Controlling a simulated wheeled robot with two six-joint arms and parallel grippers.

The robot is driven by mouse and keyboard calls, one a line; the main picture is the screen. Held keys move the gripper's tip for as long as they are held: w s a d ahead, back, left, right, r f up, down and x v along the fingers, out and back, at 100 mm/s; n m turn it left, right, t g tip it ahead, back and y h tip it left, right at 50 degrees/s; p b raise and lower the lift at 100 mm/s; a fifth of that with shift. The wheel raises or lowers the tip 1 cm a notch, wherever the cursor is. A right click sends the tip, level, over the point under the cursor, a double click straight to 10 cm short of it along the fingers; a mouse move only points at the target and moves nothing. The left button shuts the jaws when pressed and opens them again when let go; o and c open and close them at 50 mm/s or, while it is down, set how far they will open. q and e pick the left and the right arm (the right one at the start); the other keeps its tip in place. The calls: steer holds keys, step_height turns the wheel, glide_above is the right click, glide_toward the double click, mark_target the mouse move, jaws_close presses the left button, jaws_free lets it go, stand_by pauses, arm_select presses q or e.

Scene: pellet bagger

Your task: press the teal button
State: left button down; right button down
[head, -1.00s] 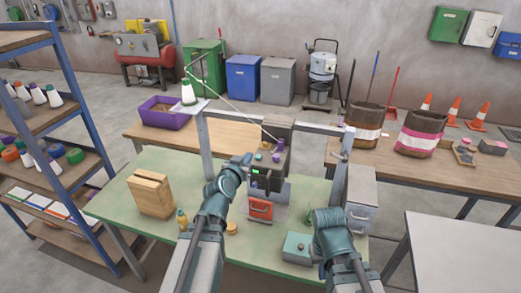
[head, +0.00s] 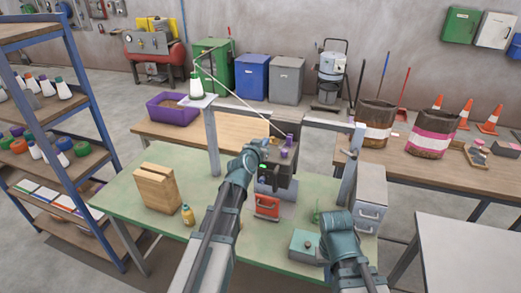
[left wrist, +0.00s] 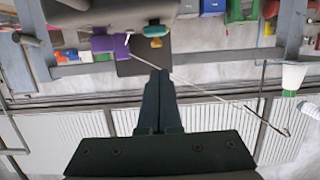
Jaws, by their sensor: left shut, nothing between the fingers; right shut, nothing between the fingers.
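The pellet bagger's dark box (head: 279,182) stands on the green table, with purple parts (head: 285,152) on its top. In the left wrist view, which looks upside down, the teal button (left wrist: 155,31) sits on the machine near a purple part (left wrist: 105,43). My left gripper (head: 264,145) reaches over the top of the machine and covers the teal button in the head view. In the wrist view its fingers (left wrist: 160,73) are together and empty, with a visible gap to the button in the picture. My right gripper (head: 340,218) is shut, low at the table's right side.
A grey frame post (head: 211,145) rises left of the machine and another (head: 351,165) right of it. A red drawer (head: 267,206) is below the machine.

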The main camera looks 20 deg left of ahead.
mark_target(278, 163)
arm_select(q)
steer(key=shift+s+f+b, duration=0.2)
steer(key=shift+f+b, duration=0.95)
steer(key=shift+f, duration=0.55)
